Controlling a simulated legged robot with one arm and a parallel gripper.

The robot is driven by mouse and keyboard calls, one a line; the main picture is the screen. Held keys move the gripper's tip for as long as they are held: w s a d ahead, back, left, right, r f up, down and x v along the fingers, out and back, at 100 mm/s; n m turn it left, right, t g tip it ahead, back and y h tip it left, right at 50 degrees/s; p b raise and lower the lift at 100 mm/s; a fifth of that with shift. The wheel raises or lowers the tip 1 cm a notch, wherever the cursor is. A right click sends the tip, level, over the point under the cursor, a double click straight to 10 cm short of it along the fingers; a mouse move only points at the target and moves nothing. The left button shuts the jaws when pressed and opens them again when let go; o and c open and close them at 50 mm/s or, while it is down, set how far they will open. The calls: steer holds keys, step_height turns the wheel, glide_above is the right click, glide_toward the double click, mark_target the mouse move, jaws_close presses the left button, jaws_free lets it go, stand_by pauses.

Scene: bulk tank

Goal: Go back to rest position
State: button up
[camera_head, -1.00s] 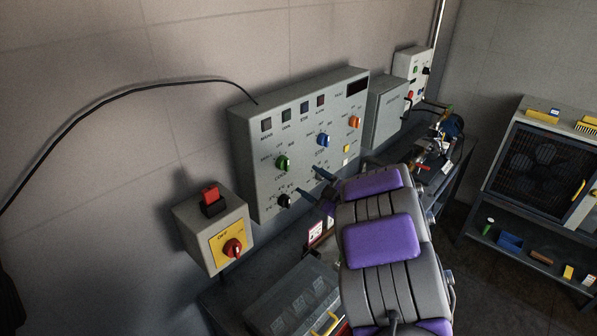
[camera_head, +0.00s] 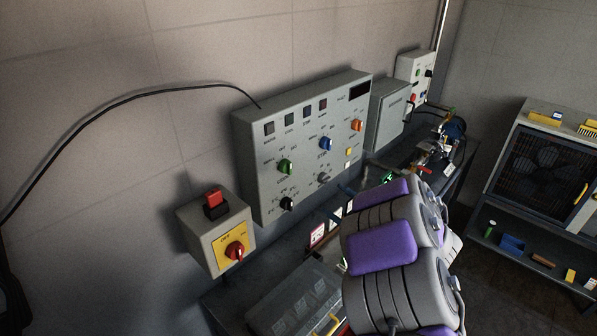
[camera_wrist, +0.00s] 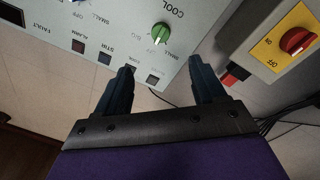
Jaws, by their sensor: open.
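My gripper (camera_wrist: 161,66) is open in the wrist view, with two dark fingers apart and nothing between them. The grey control panel (camera_wrist: 60,18) and its green knob (camera_wrist: 161,33) lie beyond the fingertips, upside down in that view. In the head view my grey and purple arm reaches up from the bottom right and hides most of the gripper. The control panel (camera_head: 257,190) hangs on the wall left of the arm, with a green knob (camera_head: 285,167), a blue knob (camera_head: 326,143), an orange knob (camera_head: 357,125) and a black knob (camera_head: 287,203). I cannot tell the gripper's exact gap to the panel.
A box with a red rotary switch (camera_head: 236,250) is on the wall at the lower left. A clear-lidded case (camera_head: 295,298) sits on the bench below. A shelf unit with a fan (camera_head: 541,158) stands at the right, with open floor before it.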

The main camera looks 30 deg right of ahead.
steer(key=d+r+m+g+h, duration=0.45)
steer(key=m+g+h, duration=0.2)
steer(key=h, duration=0.45)
steer(key=s+a+f+m+g+y, duration=0.2)
steer(key=s+a+g, duration=0.4)
steer(key=s+a, duration=0.8)
steer(key=s+a+f+m+g+y, duration=0.2)
steer(key=s+a+g, duration=0.5)
steer(key=s+a, duration=0.8)
steer(key=s+y, duration=0.1)
steer(key=s, duration=0.3)
steer(key=shift+a+m+y, duration=0.2)
steer(key=shift+m+y, duration=0.1)
steer(key=shift+m, duration=0.05)
